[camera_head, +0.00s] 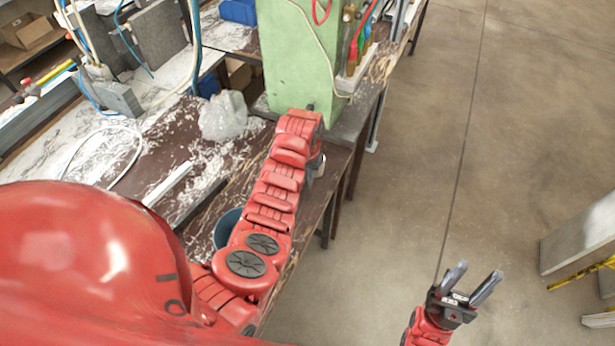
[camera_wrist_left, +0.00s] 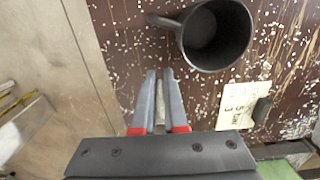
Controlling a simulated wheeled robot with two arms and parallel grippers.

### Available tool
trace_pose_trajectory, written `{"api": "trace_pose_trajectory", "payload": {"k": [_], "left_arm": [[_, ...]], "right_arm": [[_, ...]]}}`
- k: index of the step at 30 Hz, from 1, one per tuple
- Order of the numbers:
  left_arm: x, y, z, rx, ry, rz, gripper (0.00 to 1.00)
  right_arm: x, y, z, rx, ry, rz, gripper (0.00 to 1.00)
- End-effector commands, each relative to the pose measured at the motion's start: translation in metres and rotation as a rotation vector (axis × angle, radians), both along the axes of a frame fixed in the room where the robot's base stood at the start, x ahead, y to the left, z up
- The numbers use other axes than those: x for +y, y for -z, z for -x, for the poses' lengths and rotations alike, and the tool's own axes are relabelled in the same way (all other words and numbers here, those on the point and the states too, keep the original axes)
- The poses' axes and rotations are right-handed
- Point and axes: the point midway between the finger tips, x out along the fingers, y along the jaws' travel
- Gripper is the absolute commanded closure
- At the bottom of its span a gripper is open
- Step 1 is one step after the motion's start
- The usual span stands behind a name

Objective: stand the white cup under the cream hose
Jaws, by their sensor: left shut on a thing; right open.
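My left gripper (camera_wrist_left: 160,78) is shut on a narrow pale thing (camera_wrist_left: 160,108) in the left wrist view; I cannot tell what it is. A dark grey mug (camera_wrist_left: 213,38) with its handle to the left shows just beyond the fingertips, over the brown bench. In the head view my left arm hides most of that gripper, and a small whitish patch (camera_head: 319,166) shows beside it; I cannot tell whether this is the white cup. Cream hoses (camera_head: 74,28) hang at the upper left. My right gripper (camera_head: 475,273) is open and empty over the floor.
A green column (camera_head: 300,55) stands at the bench's far end, beside a clear plastic bag (camera_head: 222,117). A blue-grey container (camera_head: 225,230) is partly behind my arm. Shavings litter the brown bench (camera_head: 150,165). A numbered card (camera_wrist_left: 242,105) lies near the mug. Open floor is at right.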

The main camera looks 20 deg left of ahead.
Motion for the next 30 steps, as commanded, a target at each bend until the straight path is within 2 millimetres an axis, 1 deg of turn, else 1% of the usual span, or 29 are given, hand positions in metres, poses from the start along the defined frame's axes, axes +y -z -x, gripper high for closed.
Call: {"api": "trace_pose_trajectory", "payload": {"k": [1,3,14,15,19,20,27,30], "left_arm": [[0.000,0.001,0.000,0.000,0.000,0.000,1.00],[0.000,0.007,0.001,0.001,0.000,-0.001,1.00],[0.000,0.013,0.000,-0.001,0.000,-0.001,1.00],[0.000,0.013,0.000,-0.002,0.000,-0.001,0.87],[0.000,0.012,0.000,-0.002,0.000,-0.001,0.63],[0.000,0.012,0.000,-0.002,0.000,-0.001,0.60],[0.000,0.012,0.000,-0.002,0.000,-0.001,0.60],[0.000,0.007,0.000,-0.002,0.001,-0.001,0.60]], "right_arm": [[0.000,-0.006,0.000,0.000,0.000,0.000,0.50],[0.000,-0.007,0.000,0.000,0.000,0.000,0.50],[0.000,-0.002,0.000,0.000,0.000,0.000,0.50],[0.000,-0.002,0.000,0.000,0.000,0.000,0.50],[0.000,-0.003,0.000,0.000,0.000,0.000,0.50],[0.000,-0.003,0.000,0.000,0.000,0.000,0.50],[0.000,-0.003,0.000,0.000,0.000,0.000,0.50],[0.000,-0.007,0.000,0.000,0.000,0.000,0.50]]}}
